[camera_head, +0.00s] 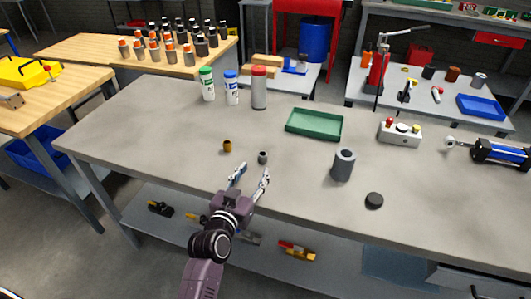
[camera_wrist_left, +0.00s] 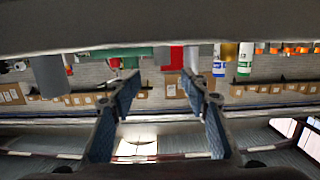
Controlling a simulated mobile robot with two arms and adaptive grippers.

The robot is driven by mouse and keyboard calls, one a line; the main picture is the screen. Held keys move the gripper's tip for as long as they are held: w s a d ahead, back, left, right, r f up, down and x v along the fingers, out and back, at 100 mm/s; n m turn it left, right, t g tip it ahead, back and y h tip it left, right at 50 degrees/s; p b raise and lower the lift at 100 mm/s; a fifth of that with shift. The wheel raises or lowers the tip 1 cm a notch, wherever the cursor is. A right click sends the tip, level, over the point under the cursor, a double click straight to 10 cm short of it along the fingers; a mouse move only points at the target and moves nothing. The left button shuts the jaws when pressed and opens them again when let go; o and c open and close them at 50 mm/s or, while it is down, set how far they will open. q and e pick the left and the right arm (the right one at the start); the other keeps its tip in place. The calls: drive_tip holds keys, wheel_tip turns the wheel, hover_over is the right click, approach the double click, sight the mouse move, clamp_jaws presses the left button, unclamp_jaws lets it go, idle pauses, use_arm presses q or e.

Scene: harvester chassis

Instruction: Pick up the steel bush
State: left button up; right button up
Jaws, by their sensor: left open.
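The steel bush (camera_head: 263,157) is a small grey cylinder standing upright on the grey table, just beyond my left gripper's fingertips. My left gripper (camera_head: 252,174) reaches over the table's front edge, open and empty, with the bush nearer its right finger. In the left wrist view, which appears upside down, the open fingers of the left gripper (camera_wrist_left: 161,82) show, with a small grey piece that looks like the bush (camera_wrist_left: 191,56) near the right fingertip. A brass-coloured bush (camera_head: 227,146) stands to the left of the steel one. My right gripper is not in view.
A larger grey hollow cylinder (camera_head: 344,166) and a dark disc (camera_head: 374,200) stand to the right. A green tray (camera_head: 314,136) lies behind. Several bottles, one red-capped (camera_head: 259,88), stand at the back. The table's left part (camera_head: 140,135) is clear.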

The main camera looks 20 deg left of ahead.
sight(261, 159)
use_arm(q)
drive_tip(key=shift+w, duration=0.75)
drive_tip(key=shift+w+f, duration=0.3)
drive_tip(key=shift+w, duration=0.5)
drive_tip(key=w, duration=0.2)
drive_tip(key=w+f, duration=0.1)
drive_tip(key=shift+w+a+f, duration=0.1)
drive_tip(key=shift+w+f, duration=0.1)
drive_tip(key=shift+w, duration=0.5)
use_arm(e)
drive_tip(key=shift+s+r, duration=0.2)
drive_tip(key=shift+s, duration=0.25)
use_arm(q)
clamp_jaws()
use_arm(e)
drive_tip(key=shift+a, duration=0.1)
